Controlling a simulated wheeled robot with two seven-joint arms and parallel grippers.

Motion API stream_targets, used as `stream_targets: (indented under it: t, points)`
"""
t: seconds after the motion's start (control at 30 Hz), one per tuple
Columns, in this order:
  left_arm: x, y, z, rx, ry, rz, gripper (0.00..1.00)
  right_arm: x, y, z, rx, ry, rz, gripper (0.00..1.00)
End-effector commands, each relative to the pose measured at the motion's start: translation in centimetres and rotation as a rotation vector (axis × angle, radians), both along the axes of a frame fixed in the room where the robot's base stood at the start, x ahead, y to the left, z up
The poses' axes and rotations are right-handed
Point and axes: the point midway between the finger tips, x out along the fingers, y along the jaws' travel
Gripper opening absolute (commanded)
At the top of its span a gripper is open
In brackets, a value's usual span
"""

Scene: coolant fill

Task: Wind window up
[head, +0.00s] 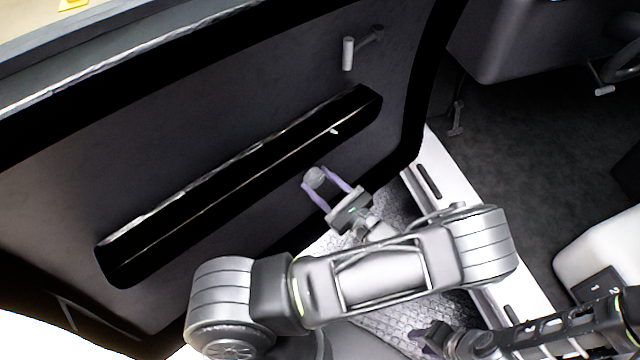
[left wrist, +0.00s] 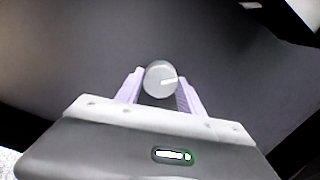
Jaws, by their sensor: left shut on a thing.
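The door's inner panel (head: 230,110) fills the left and middle of the head view. A round grey knob (head: 314,175) sits low on it, below the black armrest. In the left wrist view the knob (left wrist: 160,78) is face-on, with a pale line pointing right. My left gripper (head: 317,179) has its purple fingers on both sides of the knob, shut on it. A grey crank-like handle (head: 348,54) with a cylindrical grip stands higher on the panel. My right gripper (head: 428,338) is low in the head view, away from the door; its jaw opening is unclear. The window glass cannot be made out.
The long black armrest (head: 240,185) juts from the panel just above my left gripper. A white door sill (head: 440,175) and dark cabin floor (head: 530,150) lie to the right. A pale seat (head: 605,245) and pedals (head: 456,120) are further right.

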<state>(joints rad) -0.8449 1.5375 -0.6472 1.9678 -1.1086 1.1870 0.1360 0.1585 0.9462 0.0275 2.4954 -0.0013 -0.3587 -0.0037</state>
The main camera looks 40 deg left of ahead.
Motion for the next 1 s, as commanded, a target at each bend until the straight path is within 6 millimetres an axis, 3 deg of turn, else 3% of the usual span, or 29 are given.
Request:
stream_targets:
  t: [0.7, 1.0]
  points:
    - [0.1, -0.1, -0.2, -0.15, -0.644, 0.0, 0.04, 0.0, 0.0, -2.1, 0.0, 0.0, 0.0, 0.36]
    - [0.1, -0.1, -0.1, -0.188, -0.809, 0.001, 0.04, 0.0, 0.0, -2.6, 0.0, 0.0, 0.0, 0.36]
